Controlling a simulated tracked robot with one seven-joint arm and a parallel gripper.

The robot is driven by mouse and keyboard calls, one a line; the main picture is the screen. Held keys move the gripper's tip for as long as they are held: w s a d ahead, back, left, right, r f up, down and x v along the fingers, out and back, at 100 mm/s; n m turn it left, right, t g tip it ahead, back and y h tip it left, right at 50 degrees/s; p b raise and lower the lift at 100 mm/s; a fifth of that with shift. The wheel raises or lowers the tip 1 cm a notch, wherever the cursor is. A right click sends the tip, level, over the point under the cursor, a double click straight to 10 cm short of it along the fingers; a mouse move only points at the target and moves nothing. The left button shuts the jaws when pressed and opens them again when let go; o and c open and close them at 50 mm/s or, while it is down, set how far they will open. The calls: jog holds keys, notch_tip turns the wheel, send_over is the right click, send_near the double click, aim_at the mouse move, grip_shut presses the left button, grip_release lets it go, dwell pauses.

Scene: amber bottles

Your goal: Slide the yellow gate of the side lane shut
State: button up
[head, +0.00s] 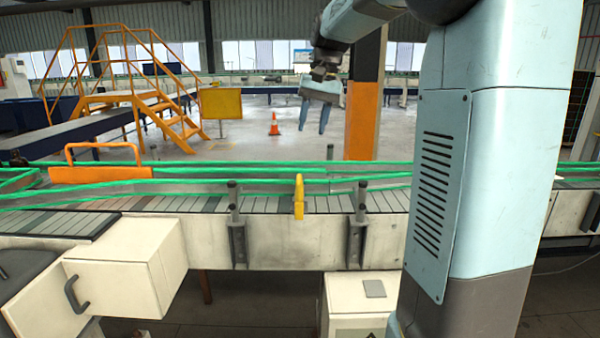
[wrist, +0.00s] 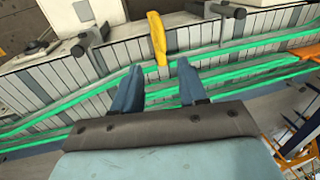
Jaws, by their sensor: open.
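A yellow upright piece (head: 299,197), which looks like the gate, stands at the near edge of the slatted conveyor between two dark posts. In the wrist view the yellow piece (wrist: 157,38) lies just beyond the gap between my fingertips, not between them. My gripper (head: 313,128) points down, open and empty, above and apart from the conveyor in the head view. It also shows in the wrist view (wrist: 158,76), with both blue fingers spread. I cannot tell from these frames how far the gate is open.
Green guide rails (head: 240,181) run along the conveyor (head: 150,204). Dark posts (head: 237,225) and (head: 358,225) flank the yellow piece. An orange panel with a handle (head: 100,174) stands at left. A cream box (head: 120,283) juts out at the front left. No bottles are visible nearby.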

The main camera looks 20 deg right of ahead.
aim_at(300, 176)
jog(key=f, duration=0.4)
jog(key=w+a+f, duration=0.1)
jog(key=f, duration=0.4)
jog(key=a+f, duration=0.1)
jog(key=f, duration=0.3)
jog(key=shift+w+a+f, duration=0.25)
jog(key=shift+w+f, duration=0.05)
jog(key=shift+w, duration=0.05)
grip_shut()
dwell(0.4)
